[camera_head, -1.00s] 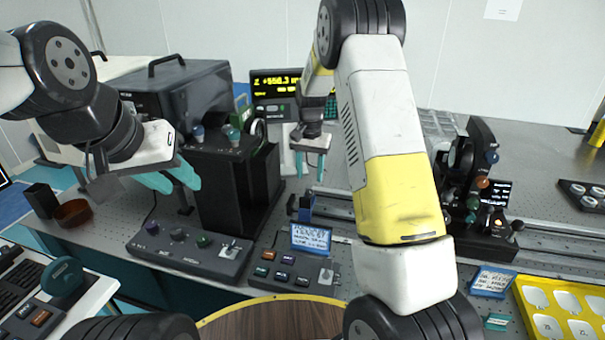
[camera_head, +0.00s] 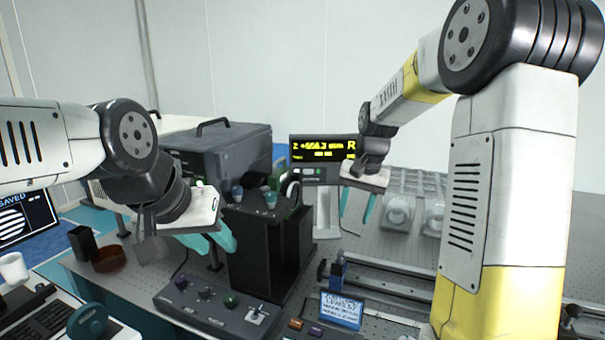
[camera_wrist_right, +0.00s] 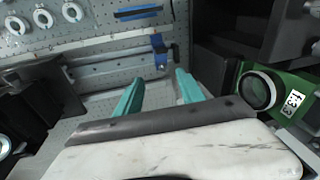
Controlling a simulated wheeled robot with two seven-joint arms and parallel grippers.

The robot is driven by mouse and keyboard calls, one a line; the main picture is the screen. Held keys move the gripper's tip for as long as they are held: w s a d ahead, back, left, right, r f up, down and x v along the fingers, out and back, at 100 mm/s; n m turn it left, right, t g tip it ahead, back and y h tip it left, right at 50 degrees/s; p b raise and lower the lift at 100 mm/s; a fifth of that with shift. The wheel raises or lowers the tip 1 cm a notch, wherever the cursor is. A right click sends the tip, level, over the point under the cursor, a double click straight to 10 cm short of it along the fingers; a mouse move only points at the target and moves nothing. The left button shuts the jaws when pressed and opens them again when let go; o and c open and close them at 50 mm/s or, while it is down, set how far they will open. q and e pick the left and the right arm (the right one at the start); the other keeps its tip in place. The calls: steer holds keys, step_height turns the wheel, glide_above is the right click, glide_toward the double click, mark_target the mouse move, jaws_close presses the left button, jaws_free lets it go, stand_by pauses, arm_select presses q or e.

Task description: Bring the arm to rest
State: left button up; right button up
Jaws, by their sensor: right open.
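My right gripper (camera_head: 356,222) hangs over the optical table (camera_head: 400,240) to the right of a black instrument housing. Its two teal fingers point down, apart and empty. In the right wrist view the open fingers (camera_wrist_right: 158,85) have only table surface and a rail beyond them. My left gripper (camera_head: 212,240) is at the left, above the table's front part and close in the picture to the black housing. Its teal fingers look apart with nothing between them.
The black housing (camera_head: 262,250) and a grey boxed instrument (camera_head: 220,155) stand between the grippers. A lit display (camera_head: 323,149) is behind. A green-mounted lens (camera_wrist_right: 258,90) is close on the right in the wrist view.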

steer(key=s+r+n+t, duration=0.2)
steer(key=s+r, duration=0.2)
steer(key=s, duration=0.8)
steer(key=s+r+n+t, duration=0.2)
steer(key=s+r, duration=0.1)
steer(key=s, duration=0.9)
steer(key=shift+s+r+y, duration=0.15)
steer(key=shift+r+y, duration=0.2)
steer(key=shift+y, duration=0.05)
